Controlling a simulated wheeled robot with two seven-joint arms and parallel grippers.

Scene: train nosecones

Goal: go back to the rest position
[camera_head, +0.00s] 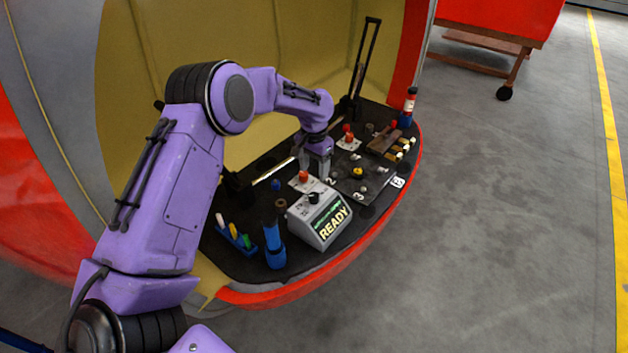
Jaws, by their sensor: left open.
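My left arm comes in from the left, purple, and reaches over the black work surface (262,262) inside the red nosecone. My left gripper (318,174) points down above the surface, behind the grey box marked READY (320,217) and left of the dark plate with numbers (372,185). Its fingers are grey and small in this view, open, with nothing visible between them. A red-topped part (304,176) is close to the fingers on the left. Whether the fingers touch anything is too small to tell. My right gripper is not in view.
A blue cylinder (274,246) and a blue rack with coloured pieces (236,238) stand at the front left. A tall black frame (368,55) rises at the back.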

